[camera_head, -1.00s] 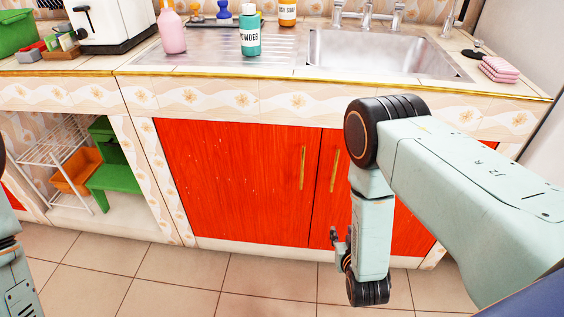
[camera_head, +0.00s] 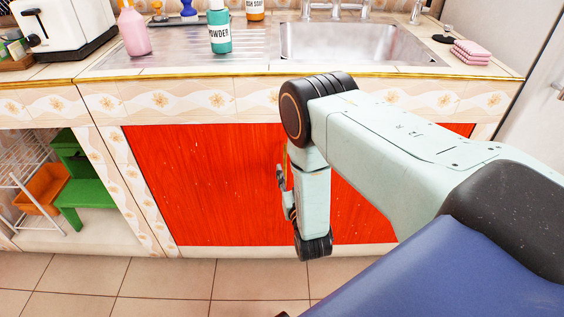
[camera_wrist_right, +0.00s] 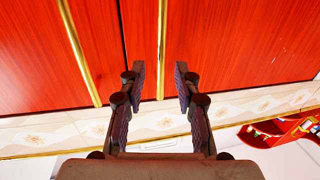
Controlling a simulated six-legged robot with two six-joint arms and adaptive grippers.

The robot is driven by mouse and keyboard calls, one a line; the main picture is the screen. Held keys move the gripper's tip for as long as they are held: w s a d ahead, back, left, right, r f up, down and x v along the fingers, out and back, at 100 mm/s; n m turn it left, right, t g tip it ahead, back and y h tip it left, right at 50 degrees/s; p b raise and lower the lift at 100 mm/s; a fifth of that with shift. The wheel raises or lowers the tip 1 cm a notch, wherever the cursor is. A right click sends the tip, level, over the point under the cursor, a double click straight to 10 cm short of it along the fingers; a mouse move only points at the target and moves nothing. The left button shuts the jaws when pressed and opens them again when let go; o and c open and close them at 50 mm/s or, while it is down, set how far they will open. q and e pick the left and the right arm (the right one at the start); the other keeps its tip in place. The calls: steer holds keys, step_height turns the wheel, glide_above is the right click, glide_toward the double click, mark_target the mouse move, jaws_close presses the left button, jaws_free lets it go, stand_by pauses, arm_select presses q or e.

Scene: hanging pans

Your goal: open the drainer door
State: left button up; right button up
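The red cabinet doors stand shut under the sink: a left door (camera_head: 200,185) and a right door (camera_head: 355,215), which my right arm partly hides. Each has a long thin gold handle. The wrist view shows one handle (camera_wrist_right: 78,50) left of the door gap and the other handle (camera_wrist_right: 162,50) just right of it. My right gripper (camera_wrist_right: 160,75) is open, with the second handle lined up between its fingertips. I cannot tell whether the fingers reach around it. In the head view the right gripper (camera_head: 281,180) is in front of the doors, near the handles. My left gripper is out of view.
The counter above holds a sink (camera_head: 345,45), a green powder bottle (camera_head: 220,32), a pink bottle (camera_head: 133,30) and pink sponges (camera_head: 471,50). Open shelving at the left holds a green stool (camera_head: 75,185) and an orange bin (camera_head: 40,193). The tiled floor (camera_head: 160,285) before the doors is clear.

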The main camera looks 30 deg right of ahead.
mark_target(286, 162)
steer(key=b+x, duration=0.1)
steer(key=x, duration=0.3)
steer(key=shift+w+d+f, duration=0.1)
steer(key=shift+w+d, duration=0.05)
steer(key=shift+w, duration=0.4)
jaws_close()
stand_by(0.5)
